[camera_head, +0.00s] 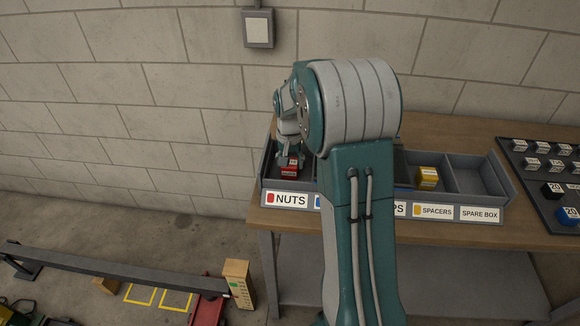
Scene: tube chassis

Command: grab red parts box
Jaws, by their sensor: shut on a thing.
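The red parts box (288,171) is a small red block with a pale label on its face. It is in the leftmost compartment of the grey divided bin (265,160), behind the label NUTS with a red mark. My gripper (288,157) is directly above it, pointing down, and is shut on the box. The fingertips are small and partly hidden here. I cannot tell whether the box touches the compartment floor. My arm hides the middle compartments and part of their labels.
A yellow box (427,177) sits in the SPACERS compartment; the SPARE BOX compartment (475,178) looks empty. A dark board (545,175) with several small blocks lies on the wooden bench (430,231) at the right. A brick wall stands behind. A rail (110,267) is low at left.

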